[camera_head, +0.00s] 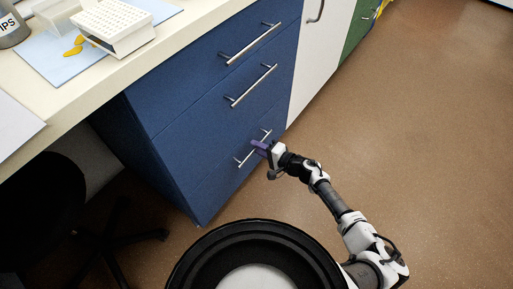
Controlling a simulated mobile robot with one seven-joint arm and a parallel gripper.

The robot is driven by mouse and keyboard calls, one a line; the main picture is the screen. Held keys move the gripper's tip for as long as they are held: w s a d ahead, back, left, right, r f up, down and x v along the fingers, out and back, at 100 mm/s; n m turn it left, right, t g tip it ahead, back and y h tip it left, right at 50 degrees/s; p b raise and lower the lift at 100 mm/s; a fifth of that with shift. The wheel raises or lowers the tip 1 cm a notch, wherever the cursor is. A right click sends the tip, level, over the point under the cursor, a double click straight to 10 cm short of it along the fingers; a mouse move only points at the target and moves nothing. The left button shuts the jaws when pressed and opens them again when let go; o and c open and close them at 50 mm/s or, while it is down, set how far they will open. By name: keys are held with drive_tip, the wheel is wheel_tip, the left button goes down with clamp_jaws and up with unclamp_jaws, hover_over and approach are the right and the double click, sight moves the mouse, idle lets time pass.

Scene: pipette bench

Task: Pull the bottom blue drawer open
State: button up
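The bottom blue drawer (205,178) is the lowest of three blue drawer fronts in the cabinet below the bench. Its front looks flush with the cabinet. Its metal bar handle (243,160) runs at a slant, with the lower-left end in clear view. The gap between the fingers is too small to see.
Two more blue drawers with handles (251,44) (251,86) are above. A white cabinet door (318,55) and a green one (357,28) stand to the right. A dark chair (115,235) is at lower left. The brown floor (430,130) is clear to the right.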

drive_tip(key=shift+w+a+f, duration=0.1)
drive_tip(key=shift+w+a, duration=0.2)
drive_tip(key=shift+a, duration=0.1)
clamp_jaws()
drive_tip(key=shift+s+d, duration=0.1)
drive_tip(key=shift+s, duration=0.05)
